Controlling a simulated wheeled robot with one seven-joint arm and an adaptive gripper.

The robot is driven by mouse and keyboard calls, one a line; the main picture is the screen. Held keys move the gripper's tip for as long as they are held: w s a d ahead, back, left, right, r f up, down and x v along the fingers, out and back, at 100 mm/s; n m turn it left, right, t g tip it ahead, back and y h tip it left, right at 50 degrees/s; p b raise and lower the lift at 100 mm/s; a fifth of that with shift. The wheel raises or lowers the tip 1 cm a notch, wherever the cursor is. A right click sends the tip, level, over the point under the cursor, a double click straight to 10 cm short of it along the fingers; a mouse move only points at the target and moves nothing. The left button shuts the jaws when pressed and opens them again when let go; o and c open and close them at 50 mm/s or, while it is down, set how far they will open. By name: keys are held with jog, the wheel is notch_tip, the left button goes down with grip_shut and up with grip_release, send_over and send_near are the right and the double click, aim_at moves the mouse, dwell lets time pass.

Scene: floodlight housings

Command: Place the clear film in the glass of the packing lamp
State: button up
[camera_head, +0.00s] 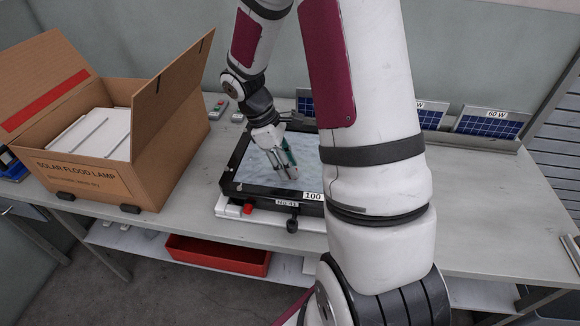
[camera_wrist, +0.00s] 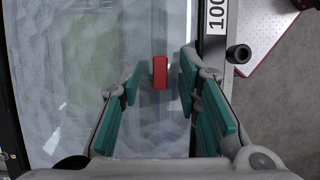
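The lamp (camera_head: 236,158), a black-framed housing marked 100, lies flat on the bench, partly hidden behind my arm. Its pale, mottled glass face (camera_head: 262,172) also fills the left of the wrist view (camera_wrist: 50,90). I cannot make out a separate clear film on it. My gripper (camera_head: 290,174) is over the glass, pointing down. In the wrist view its teal-padded fingers (camera_wrist: 160,80) are apart. A small red tab (camera_wrist: 160,72) shows in the gap between the fingertips, with space on both sides. I cannot tell what it is attached to.
An open cardboard box (camera_head: 88,180) marked solar flood lamp, with white panels inside, stands at left. Several small solar panels (camera_head: 490,123) line the back. A red bin (camera_head: 218,256) sits under the bench. The bench's right side (camera_head: 480,200) is clear.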

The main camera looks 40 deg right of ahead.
jog(key=v, duration=1.1)
jog(key=s+a+r+m+t, duration=0.3)
jog(key=s+a+r, duration=0.4)
jog(key=r, duration=0.2)
jog(key=s+a+r+m+t+y, duration=0.1)
jog(key=s+a+m+t, duration=0.1)
jog(key=s+a, duration=0.2)
jog(key=s+a+r+m+t+y, duration=0.1)
jog(key=s+a, duration=0.3)
jog(key=s, duration=0.4)
jog(key=shift+r+m+t+y, duration=0.35)
jog(key=shift+m+t, duration=0.25)
jog(key=shift+m, duration=0.2)
jog(key=shift+p+v, duration=0.95)
jog(key=shift+v, duration=0.05)
jog(key=shift+w, duration=0.2)
